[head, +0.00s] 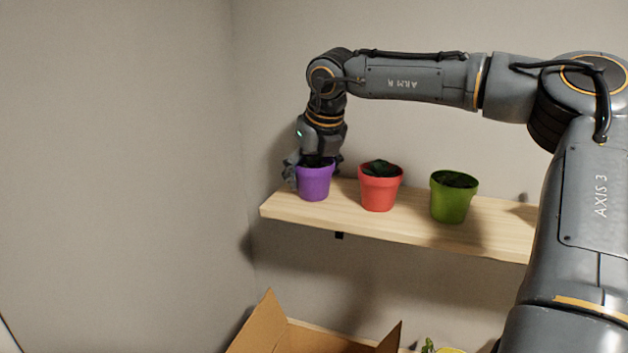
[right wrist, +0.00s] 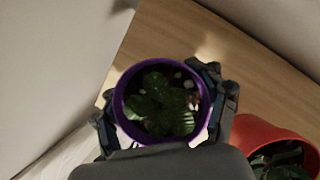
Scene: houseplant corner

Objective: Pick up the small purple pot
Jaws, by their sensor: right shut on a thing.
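The small purple pot (head: 314,183) stands at the left end of the wooden shelf, with a dark green plant in it. My right gripper (head: 314,170) reaches down over it from above, with a finger on each side of the pot. In the right wrist view the purple pot (right wrist: 119,103) sits between the two fingers of the right gripper (right wrist: 160,108), which is shut on it. The pot looks upright and appears to be at shelf level; whether its base touches the shelf is hard to tell. My left gripper is not in view.
A red pot (head: 380,190) stands close to the right of the purple pot, also in the right wrist view (right wrist: 262,130). A green pot (head: 453,200) stands farther right on the shelf (head: 410,227). An open cardboard box (head: 268,325) is below. A wall lies left.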

